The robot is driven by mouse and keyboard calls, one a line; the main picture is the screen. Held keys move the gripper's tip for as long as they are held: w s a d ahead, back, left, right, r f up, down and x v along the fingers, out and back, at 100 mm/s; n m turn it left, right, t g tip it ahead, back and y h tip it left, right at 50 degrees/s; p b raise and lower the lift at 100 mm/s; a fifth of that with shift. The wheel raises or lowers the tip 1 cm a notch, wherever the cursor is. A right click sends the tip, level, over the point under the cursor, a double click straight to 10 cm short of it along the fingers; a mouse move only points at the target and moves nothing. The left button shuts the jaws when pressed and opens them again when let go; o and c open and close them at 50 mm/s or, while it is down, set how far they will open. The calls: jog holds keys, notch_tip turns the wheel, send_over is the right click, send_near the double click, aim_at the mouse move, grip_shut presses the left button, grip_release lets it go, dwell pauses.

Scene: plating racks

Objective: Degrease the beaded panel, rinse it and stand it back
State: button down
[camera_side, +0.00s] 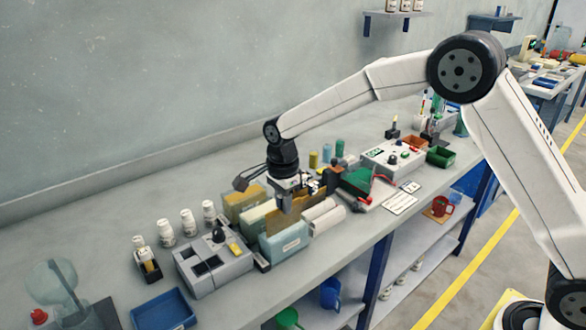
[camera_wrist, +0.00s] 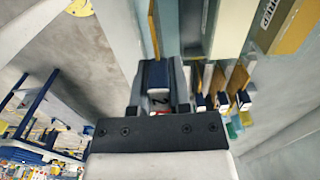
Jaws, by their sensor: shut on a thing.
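My gripper (camera_wrist: 158,100) is shut on the dark blue grip of a hanging panel. The panel (camera_wrist: 155,32) shows edge-on in the wrist view as a thin orange-brown strip beside a light blue wall. In the side view my gripper (camera_side: 287,198) points down over the row of tanks, above the pale blue front tank (camera_side: 286,246). A yellowish tank (camera_side: 240,205) stands behind. Several other panels with blue grips (camera_wrist: 222,100) hang in a row beside my gripper.
A grey unit with square openings (camera_side: 213,265) and a blue tray (camera_side: 163,310) stand at the left. A green and grey device (camera_side: 362,186) stands beyond. White bottles (camera_side: 188,222) line the back.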

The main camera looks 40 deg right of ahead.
aim_at(284, 221)
jog(key=shift+f, duration=2.65)
jog(key=shift+f, duration=0.35)
jog(key=shift+r, duration=0.15)
dwell(1.4)
jog(key=shift+r, duration=4.15)
jog(key=shift+d, duration=0.1)
